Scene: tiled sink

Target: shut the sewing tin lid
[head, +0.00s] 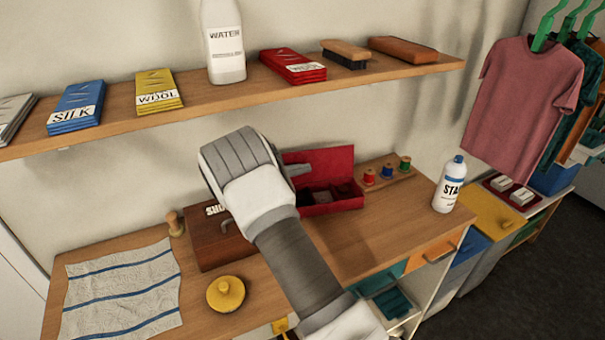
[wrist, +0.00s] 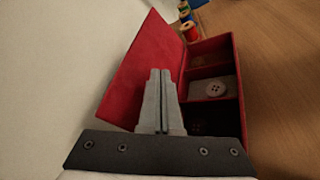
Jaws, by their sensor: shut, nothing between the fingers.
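The red sewing tin (head: 333,205) stands on the wooden counter against the wall. Its red lid (head: 322,165) is open and stands up at the back. In the wrist view the lid (wrist: 142,72) is on the left and the open tin (wrist: 226,75) on the right, with a white button (wrist: 216,89) in one compartment. My gripper (wrist: 160,75) is shut and empty, and its fingertips overlap the lid and the hinge side in that view. Whether they touch the lid I cannot tell. In the head view my arm hides part of the tin's left side.
Thread spools (head: 386,171) stand right of the tin. A brown box (head: 218,240) is at its left, partly behind my arm. A white bottle (head: 449,186) stands at the counter's right end. A shelf (head: 250,92) with several items runs above. Counter front of the tin is clear.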

